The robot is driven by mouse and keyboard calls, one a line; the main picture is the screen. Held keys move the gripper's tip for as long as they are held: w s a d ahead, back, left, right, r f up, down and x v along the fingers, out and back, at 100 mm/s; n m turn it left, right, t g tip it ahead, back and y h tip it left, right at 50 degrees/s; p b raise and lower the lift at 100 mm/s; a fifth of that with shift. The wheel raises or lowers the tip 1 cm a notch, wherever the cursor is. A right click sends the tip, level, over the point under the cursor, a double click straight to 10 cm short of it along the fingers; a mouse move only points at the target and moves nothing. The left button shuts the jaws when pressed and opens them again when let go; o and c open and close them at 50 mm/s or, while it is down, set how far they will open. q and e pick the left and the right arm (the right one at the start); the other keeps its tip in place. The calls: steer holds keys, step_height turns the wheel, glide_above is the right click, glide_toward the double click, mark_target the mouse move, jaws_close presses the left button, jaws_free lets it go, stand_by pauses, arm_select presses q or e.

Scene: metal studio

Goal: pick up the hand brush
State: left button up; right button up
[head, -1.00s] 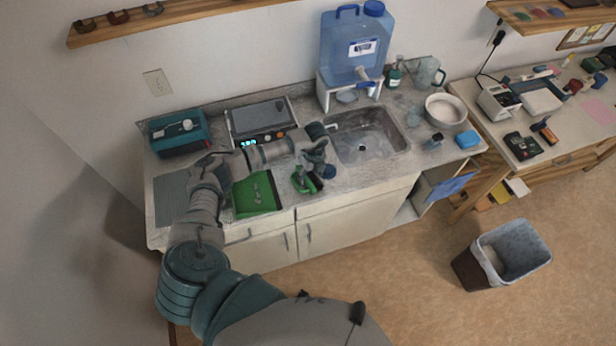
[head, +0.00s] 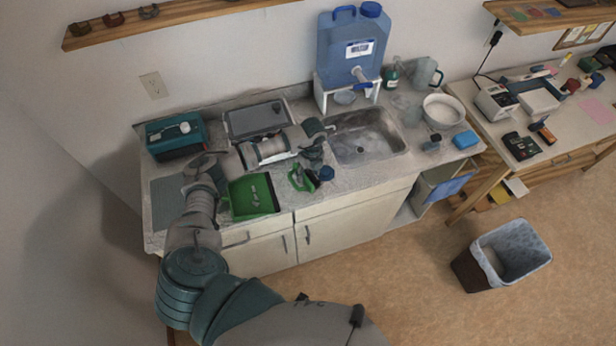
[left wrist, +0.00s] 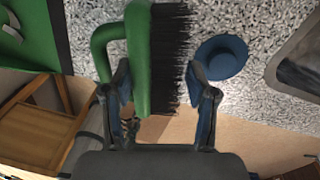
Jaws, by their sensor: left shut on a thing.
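The hand brush is green with dark bristles. In the head view the brush (head: 297,179) is at the front of the counter, right of the green dustpan (head: 252,195). My left gripper (head: 314,160) reaches over it from behind and partly hides it. In the left wrist view the brush (left wrist: 140,50) lies between the fingers of my left gripper (left wrist: 158,72), which is shut on it. The bristles face right there. I cannot tell whether the brush is clear of the counter. My right gripper is not in view.
A round blue object (head: 326,174) stands close to the brush; it also shows in the left wrist view (left wrist: 222,57). The sink (head: 368,145) is to the right, with a water container (head: 352,48) behind. A grey-lidded device (head: 256,119) and teal box (head: 176,136) stand behind my arm.

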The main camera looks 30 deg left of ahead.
arm_select(q)
steer(key=s+d+r+b, duration=0.1)
steer(key=s+d, duration=0.3)
steer(key=s, duration=0.3)
steer(key=s+d+r+b, duration=0.1)
steer(key=s+d, duration=0.2)
steer(key=s, duration=0.4)
steer(key=shift+d+r+b, duration=0.35)
steer(key=shift+r, duration=0.05)
